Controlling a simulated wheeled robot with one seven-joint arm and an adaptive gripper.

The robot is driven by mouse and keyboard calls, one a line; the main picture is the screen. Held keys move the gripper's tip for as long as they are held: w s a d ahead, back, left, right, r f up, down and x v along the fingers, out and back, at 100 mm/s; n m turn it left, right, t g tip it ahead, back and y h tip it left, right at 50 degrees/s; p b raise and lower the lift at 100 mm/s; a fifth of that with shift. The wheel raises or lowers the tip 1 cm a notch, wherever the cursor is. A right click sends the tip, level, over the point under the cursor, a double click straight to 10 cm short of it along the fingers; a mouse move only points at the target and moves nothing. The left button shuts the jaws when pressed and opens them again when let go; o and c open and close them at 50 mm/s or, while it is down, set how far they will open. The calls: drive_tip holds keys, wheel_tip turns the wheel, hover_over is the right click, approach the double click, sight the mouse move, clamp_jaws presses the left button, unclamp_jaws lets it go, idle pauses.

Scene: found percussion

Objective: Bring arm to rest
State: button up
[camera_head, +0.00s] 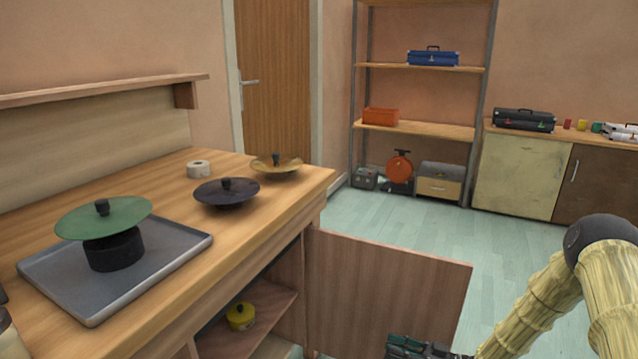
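My arm comes in at the lower right of the head view, bent at a dark joint. My gripper (420,347) is at the bottom edge, in front of the open cabinet door (388,290). Only its dark green and black upper part shows. Its fingertips are cut off or too small to read, so I cannot tell whether it is open or shut, or whether it holds anything.
The wooden counter (165,195) bears a grey tray (190,243) with a green lid (105,216) on a black pot, a dark lid (227,192), a yellowish lid (276,165) and a tape roll (199,169). A yellow pot (240,316) sits inside the cabinet. The floor (425,225) is clear.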

drive_tip(key=s+a+f+m+t+h, duration=0.35)
drive_tip(key=a+f+m+h, duration=0.25)
drive_tip(key=f, duration=0.2)
drive_tip(key=s+f+m+g+h, duration=0.1)
drive_tip(key=s+f+m+h, duration=0.35)
drive_tip(key=s+f, duration=0.35)
drive_tip(key=s+d+f+m+g+h, duration=0.1)
drive_tip(key=s+d+f+g+h, duration=0.15)
drive_tip(key=s, duration=0.55)
drive_tip(key=s+d+f+g+h, duration=0.1)
drive_tip(key=s+g+h, duration=0.15)
drive_tip(key=s, duration=0.55)
drive_tip(key=s+d+r+m+g+h, duration=0.1)
drive_tip(key=s+d+m+g+h, duration=0.2)
drive_tip(key=s, duration=0.8)
wheel_tip(320, 180, up, 22)
drive_tip(key=s+d+n+p, duration=0.1)
drive_tip(key=p, duration=2)
drive_tip(key=shift+s+d, duration=0.25)
drive_tip(key=shift+d, duration=0.15)
drive_tip(key=shift+f, duration=0.15)
